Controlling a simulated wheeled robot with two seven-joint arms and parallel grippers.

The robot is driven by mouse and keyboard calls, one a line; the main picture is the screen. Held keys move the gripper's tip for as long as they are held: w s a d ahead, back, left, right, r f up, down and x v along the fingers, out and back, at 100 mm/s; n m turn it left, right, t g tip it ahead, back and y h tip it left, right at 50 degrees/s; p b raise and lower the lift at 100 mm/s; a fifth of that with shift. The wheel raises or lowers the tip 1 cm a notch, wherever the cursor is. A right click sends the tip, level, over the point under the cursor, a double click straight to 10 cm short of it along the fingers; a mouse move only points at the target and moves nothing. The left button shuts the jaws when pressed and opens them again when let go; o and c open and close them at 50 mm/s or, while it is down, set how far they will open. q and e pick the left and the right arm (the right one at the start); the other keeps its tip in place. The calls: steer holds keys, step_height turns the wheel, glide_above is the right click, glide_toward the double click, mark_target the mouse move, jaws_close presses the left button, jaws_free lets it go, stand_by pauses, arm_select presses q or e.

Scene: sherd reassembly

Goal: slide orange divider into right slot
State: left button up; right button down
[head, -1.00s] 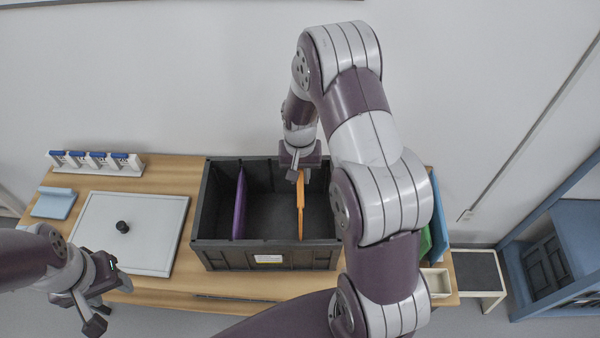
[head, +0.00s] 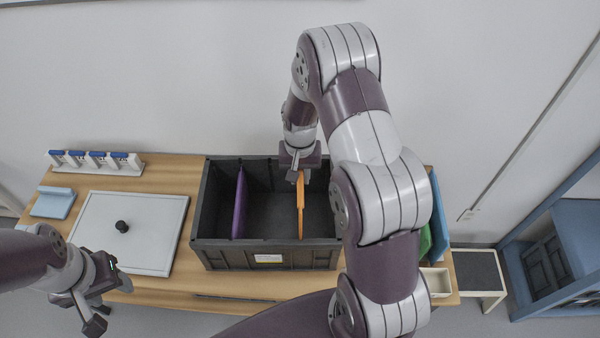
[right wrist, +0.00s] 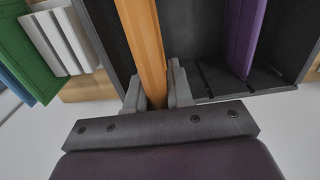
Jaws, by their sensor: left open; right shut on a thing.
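The orange divider (head: 300,208) stands upright inside the dark grey crate (head: 222,255), in the right part of it. My right gripper (head: 300,170) is shut on its far end; in the right wrist view the two fingers (right wrist: 157,92) clasp the orange divider (right wrist: 144,45) from both sides. Whether its edges sit in a slot I cannot tell. A purple divider (head: 239,205) stands upright in the left part of the crate. It also shows in the right wrist view (right wrist: 243,35). My left gripper (head: 95,312) is open and empty at the table's front left.
A white lid with a black knob (head: 140,215) lies left of the crate. Green panels (right wrist: 25,50) and a small cream tray (head: 436,281) are on the right, partly behind my right arm.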

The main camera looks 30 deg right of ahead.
steer(key=shift+f+b, duration=2.35)
steer(key=shift+f, duration=1.35)
steer(key=shift+f, duration=0.1)
step_height(320, 180, down, 9)
steer(key=b, duration=0.6)
steer(key=shift+r, duration=0.2)
steer(key=c, duration=0.9)
jaws_free()
step_height(320, 180, up, 13)
steer(key=shift+f+b, duration=0.2)
steer(key=shift+b, duration=0.45)
